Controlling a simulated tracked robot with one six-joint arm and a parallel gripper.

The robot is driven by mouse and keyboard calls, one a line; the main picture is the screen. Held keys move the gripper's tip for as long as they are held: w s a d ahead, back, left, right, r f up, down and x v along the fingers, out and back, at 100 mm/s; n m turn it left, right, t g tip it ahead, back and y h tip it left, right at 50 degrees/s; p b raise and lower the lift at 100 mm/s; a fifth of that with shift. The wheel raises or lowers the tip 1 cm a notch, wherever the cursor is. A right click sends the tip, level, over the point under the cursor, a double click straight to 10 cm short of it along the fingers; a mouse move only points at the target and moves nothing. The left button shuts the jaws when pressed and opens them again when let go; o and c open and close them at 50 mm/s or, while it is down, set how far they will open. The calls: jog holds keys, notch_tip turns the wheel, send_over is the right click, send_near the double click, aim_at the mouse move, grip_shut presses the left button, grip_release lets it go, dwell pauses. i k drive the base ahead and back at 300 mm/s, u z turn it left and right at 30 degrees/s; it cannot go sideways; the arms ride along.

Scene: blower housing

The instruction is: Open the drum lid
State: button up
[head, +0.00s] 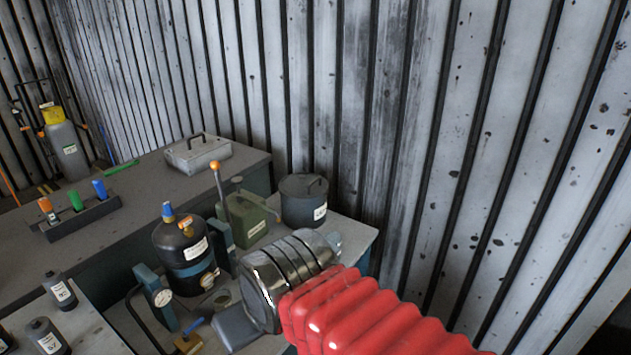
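A dark grey drum (304,208) with a white label stands on the bench near the wall, in the middle of the head view. Its flat lid (299,186) is on top and carries a dark arched handle (314,184). The lid looks seated on the drum. My gripper (285,283) is seen from behind, at the end of my red-sleeved arm, below and in front of the drum in the picture. Its metal body hides the fingertips, so I cannot see whether it is open or holds anything. A visible gap separates it from the lid.
A green canister (247,222) and an orange-knobbed lever (221,190) stand left of the drum. A black tank (182,255) with a blue band is further left. A grey case (198,154) lies on the rear bench. Ribbed wall (345,100) rises close behind the drum.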

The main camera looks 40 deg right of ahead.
aim_at(301, 187)
jog(key=k, duration=0.9)
jog(key=z, duration=1.65)
jog(key=i, duration=2.2)
jog(key=z, duration=0.05)
